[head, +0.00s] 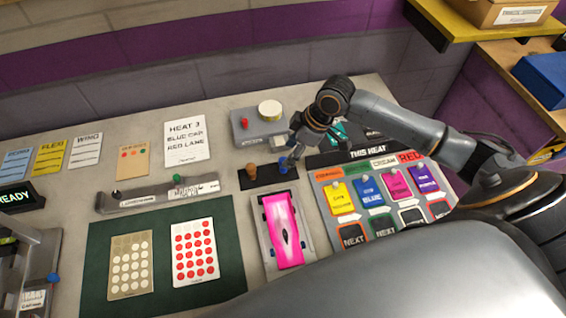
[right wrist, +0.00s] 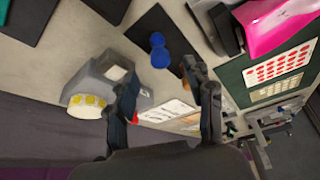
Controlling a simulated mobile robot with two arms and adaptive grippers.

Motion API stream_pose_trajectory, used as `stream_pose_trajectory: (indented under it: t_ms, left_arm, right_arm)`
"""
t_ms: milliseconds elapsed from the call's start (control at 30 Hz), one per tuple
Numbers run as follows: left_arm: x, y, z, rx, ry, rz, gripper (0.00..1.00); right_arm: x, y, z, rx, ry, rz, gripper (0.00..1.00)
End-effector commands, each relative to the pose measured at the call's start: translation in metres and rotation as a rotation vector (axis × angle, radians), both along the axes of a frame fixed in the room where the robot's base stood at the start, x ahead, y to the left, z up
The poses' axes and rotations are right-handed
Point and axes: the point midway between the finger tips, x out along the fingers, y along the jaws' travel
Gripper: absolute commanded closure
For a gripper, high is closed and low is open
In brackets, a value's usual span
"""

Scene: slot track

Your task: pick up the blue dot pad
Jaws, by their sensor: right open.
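A small blue knobbed piece (head: 284,166), which looks like the blue dot pad, stands on a dark holder (head: 262,184). A brown-orange one (head: 251,170) stands to its left. In the right wrist view the blue piece (right wrist: 159,52) lies ahead of the fingers, roughly midway across the gap between them. My right gripper (head: 310,139) is open and empty just above and behind the blue piece, apart from it as far as I can tell. Its two spread fingers also show in the right wrist view (right wrist: 166,92). My left gripper is not in view.
A grey device (head: 258,133) with a white-yellow roll stands behind the holder. A pink car (head: 283,230) sits in front. A lane board (head: 350,172) lies right, and a green mat (head: 162,287) with red-dot and pale-dot cards lies left.

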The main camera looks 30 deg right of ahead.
Motion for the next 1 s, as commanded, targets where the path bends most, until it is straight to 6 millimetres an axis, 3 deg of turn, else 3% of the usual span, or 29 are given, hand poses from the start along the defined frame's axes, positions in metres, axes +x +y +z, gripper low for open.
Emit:
stream_pose_trajectory:
  t_ms: [367,600,867,1000]
  left_arm:
    - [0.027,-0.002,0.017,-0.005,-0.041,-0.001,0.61]
    - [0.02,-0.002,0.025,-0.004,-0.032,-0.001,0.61]
    - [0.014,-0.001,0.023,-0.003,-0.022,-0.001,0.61]
    - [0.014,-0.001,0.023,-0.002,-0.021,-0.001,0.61]
  right_arm:
    - [0.004,0.01,-0.034,0.001,0.003,-0.001,0.47]
    - [0.009,0.017,-0.064,-0.001,0.001,-0.001,0.47]
    - [0.01,0.018,-0.068,-0.002,-0.001,0.001,0.47]
    - [0.01,0.018,-0.068,-0.002,-0.001,0.0,0.74]
